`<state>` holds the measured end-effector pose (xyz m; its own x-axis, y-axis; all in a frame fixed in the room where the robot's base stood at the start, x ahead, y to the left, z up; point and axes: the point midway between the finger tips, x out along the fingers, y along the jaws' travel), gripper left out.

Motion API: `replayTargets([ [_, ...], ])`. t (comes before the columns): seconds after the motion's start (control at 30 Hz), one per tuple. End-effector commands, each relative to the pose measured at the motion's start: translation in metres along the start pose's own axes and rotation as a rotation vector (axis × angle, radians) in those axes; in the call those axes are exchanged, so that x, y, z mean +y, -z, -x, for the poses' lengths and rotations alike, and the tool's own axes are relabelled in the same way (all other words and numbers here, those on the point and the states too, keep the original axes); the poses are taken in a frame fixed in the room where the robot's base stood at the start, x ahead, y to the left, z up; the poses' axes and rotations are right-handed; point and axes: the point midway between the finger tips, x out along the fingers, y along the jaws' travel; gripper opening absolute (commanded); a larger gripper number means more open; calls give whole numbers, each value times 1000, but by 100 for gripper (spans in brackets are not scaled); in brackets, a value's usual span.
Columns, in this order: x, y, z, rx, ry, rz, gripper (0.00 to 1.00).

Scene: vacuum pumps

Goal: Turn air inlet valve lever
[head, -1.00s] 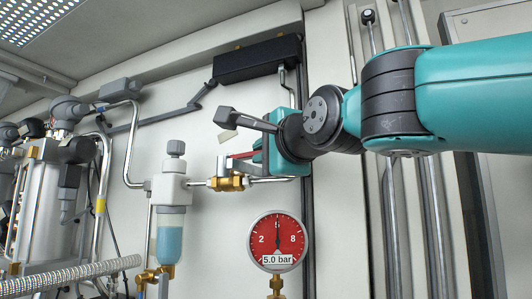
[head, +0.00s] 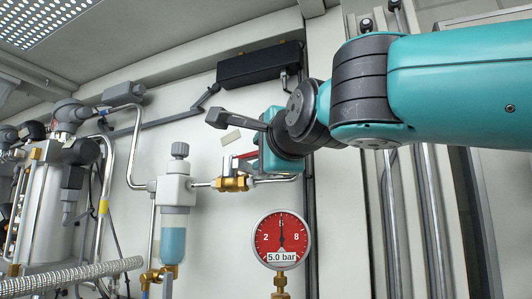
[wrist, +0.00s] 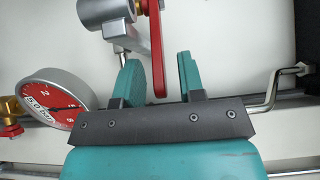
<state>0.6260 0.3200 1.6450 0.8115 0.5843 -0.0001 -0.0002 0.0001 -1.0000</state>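The air inlet valve has a brass body (head: 232,184) on a thin pipe along the wall. Its red lever (head: 246,155) points right, toward my gripper. In the wrist view the lever (wrist: 157,50) lies between my gripper's two teal fingers. My gripper (wrist: 159,62) is open. The lever is nearer the left finger, and a gap shows between it and the right finger. In the head view my gripper (head: 262,158) is just right of the valve, and its fingers partly hide the lever's end.
A red pressure gauge (head: 281,240) reading 5.0 bar is below the valve; it also shows in the wrist view (wrist: 52,98). A filter with a blue bowl (head: 172,236) stands left of the valve. A black box (head: 258,62) is on the wall above.

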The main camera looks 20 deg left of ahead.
Motion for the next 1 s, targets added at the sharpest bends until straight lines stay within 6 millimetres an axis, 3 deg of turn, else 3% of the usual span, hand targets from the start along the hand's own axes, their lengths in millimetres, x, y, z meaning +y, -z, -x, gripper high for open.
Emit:
replayTargets([
  [0.17, 2, 0, 8, -1, 2, 0, 36],
  [0.27, 4, -1, 24, -2, 3, -1, 36],
  [0.7, 4, -2, 132, -6, 4, -2, 36],
  [1.0, 1, 0, 171, -2, 1, -1, 36],
])
